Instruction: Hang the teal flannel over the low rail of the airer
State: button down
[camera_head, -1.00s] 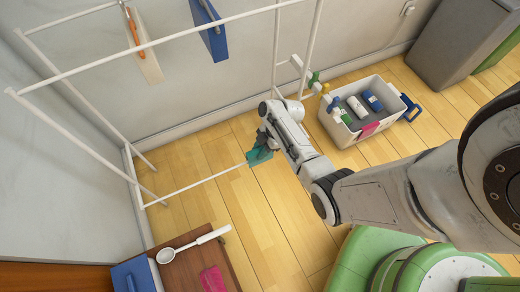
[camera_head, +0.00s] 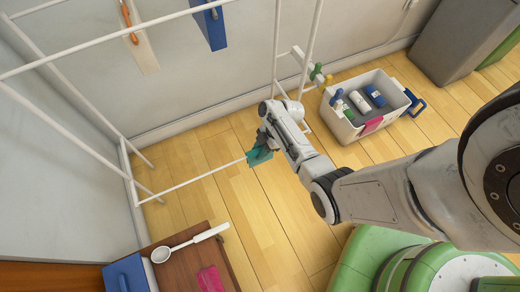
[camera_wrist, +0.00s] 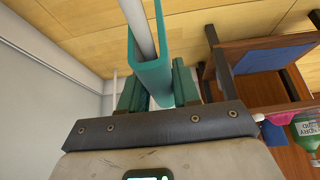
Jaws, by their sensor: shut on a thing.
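The teal flannel (camera_head: 259,156) is at the right end of the visible part of the low rail (camera_head: 190,184) of the white airer. In the wrist view the flannel (camera_wrist: 153,78) is folded into a narrow U, and the rail (camera_wrist: 138,25) runs between its two flaps. I cannot tell whether the fold rests on the rail. My gripper (camera_head: 264,142) is shut on the flannel; in the wrist view its dark green fingers (camera_wrist: 157,88) stand either side of the fold. My gripper and arm hide the rail further right in the head view.
A white crate (camera_head: 345,128) of bottles stands right of my gripper. A low wooden table (camera_head: 190,265) holds a white ladle (camera_head: 185,245) and pink cloth.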

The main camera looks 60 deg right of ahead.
jog(key=shift+f+b, duration=0.3)
jog(key=shift+f, duration=0.1)
dwell(0.5)
jog(key=c, duration=0.7)
grip_release()
jog(key=shift+c, duration=0.2)
jog(key=shift+r, duration=0.1)
jog(key=p+v, duration=0.3)
jog(key=v, duration=0.7)
jog(key=shift+s+d+r+p, duration=0.15)
jog(key=shift+d+r+p, duration=0.05)
jog(key=shift+p, duration=0.15)
jog(key=s+a+r+m+g+h, duration=0.1)
jog(key=s+a+r+m+h, duration=0.2)
jog(key=s+a+r+m, duration=0.4)
jog(key=s+a+r+m+g+h, duration=0.1)
jog(key=s+a+r+m+h, duration=0.1)
jog(key=s+a+r+m, duration=0.45)
notch_tip(320, 180, up, 19)
jog(key=w+a+n+p, duration=0.2)
jog(key=p, duration=1.6)
jog(key=shift+w+a, duration=0.15)
jog(key=shift+w, duration=0.2)
